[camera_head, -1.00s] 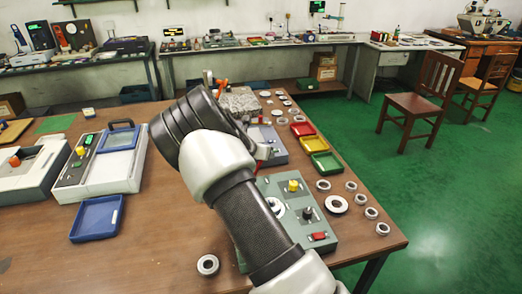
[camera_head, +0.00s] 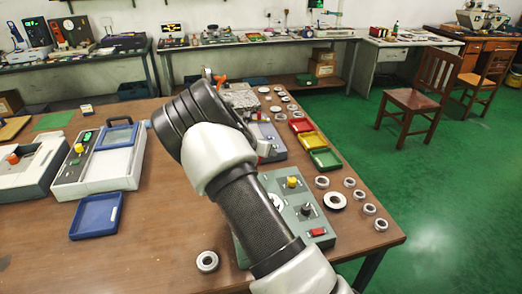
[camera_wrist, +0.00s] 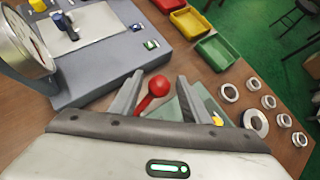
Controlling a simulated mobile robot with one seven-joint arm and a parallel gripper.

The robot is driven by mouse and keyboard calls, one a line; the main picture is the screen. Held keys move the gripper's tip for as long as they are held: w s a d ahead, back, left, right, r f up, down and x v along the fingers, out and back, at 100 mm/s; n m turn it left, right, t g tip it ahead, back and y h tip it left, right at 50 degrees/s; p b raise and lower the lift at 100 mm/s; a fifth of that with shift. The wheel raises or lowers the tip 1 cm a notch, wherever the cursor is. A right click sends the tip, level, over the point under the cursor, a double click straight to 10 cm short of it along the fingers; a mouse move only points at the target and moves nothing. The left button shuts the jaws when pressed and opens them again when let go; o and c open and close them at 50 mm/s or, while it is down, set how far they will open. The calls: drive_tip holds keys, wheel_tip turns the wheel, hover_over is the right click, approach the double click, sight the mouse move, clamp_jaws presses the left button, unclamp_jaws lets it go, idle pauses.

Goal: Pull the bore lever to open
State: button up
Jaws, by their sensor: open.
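A lever with a red ball knob (camera_wrist: 158,86) shows in the wrist view, at the near side of the grey-blue gauge machine (camera_wrist: 110,75). I take it to be the bore lever. My gripper (camera_wrist: 157,95) is open, with one finger on each side of the red knob in the picture. I cannot tell whether either finger touches it. A round dial gauge (camera_wrist: 25,42) stands on the machine at the left. In the head view my arm covers much of the machine (camera_head: 272,142), and the lever is hidden.
Red, yellow and green trays (camera_head: 325,160) and several metal rings (camera_head: 336,201) lie right of the machine. A green-grey box with knobs (camera_head: 305,225) stands nearer. A blue tray (camera_head: 97,216) and white instruments (camera_head: 105,165) are left. Bare tabletop (camera_head: 155,225) lies between.

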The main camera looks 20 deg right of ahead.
drive_tip(key=v, duration=1.7)
drive_tip(key=shift+r, duration=0.15)
drive_tip(key=shift+s, duration=0.15)
